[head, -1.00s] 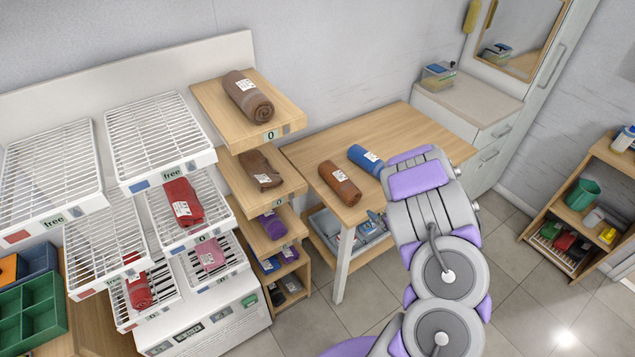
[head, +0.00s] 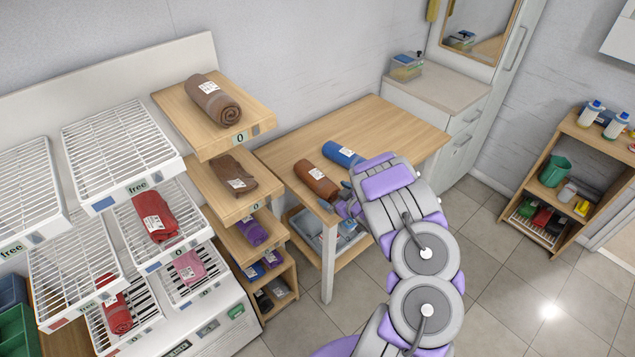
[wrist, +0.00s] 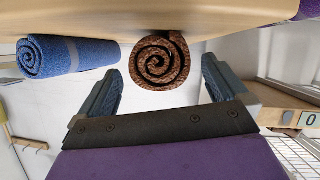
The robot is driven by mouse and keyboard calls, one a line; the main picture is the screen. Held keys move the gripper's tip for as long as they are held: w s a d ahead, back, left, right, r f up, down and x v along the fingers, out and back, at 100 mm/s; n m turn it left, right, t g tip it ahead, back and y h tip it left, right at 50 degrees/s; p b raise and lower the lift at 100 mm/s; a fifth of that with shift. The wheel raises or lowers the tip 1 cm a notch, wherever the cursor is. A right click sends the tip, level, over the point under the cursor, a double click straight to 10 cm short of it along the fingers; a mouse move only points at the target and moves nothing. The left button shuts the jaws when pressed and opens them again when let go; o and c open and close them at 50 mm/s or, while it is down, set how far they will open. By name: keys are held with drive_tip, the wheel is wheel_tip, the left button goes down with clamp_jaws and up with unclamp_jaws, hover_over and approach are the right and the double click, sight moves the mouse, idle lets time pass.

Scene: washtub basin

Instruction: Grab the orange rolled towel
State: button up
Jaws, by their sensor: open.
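The orange rolled towel (head: 316,178), brownish-orange with a white label, lies on the wooden table (head: 375,125) near its front edge. In the wrist view its spiral end (wrist: 160,62) faces me, beyond and between the two fingers. My gripper (head: 345,204) is just at the near end of this towel in the head view, partly hidden by my arm. In the wrist view my gripper (wrist: 161,70) has its fingers wide apart with nothing held between them. The wrist picture looks upside down, with the tabletop above.
A blue rolled towel (head: 342,154) lies close beside the orange one; it also shows in the wrist view (wrist: 68,57). A wooden shelf (head: 180,98) with a brown towel (head: 212,99) stands left. The table's lower shelf holds grey-blue items (head: 310,222).

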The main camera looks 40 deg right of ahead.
sight(326, 187)
drive_tip(key=shift+w+a+f+b, duration=0.1)
drive_tip(key=shift+w+b, duration=0.05)
drive_tip(key=shift+w, duration=0.3)
drive_tip(key=shift+w+a+b, duration=0.1)
drive_tip(key=shift+w+b, duration=0.05)
drive_tip(key=shift+w, duration=0.3)
drive_tip(key=x, duration=0.2)
drive_tip(key=b+x, duration=0.1)
drive_tip(key=x, duration=0.1)
drive_tip(key=shift+d, duration=0.3)
drive_tip(key=shift+a, duration=0.1)
drive_tip(key=shift+c, duration=1.3)
drive_tip(key=c, duration=0.7)
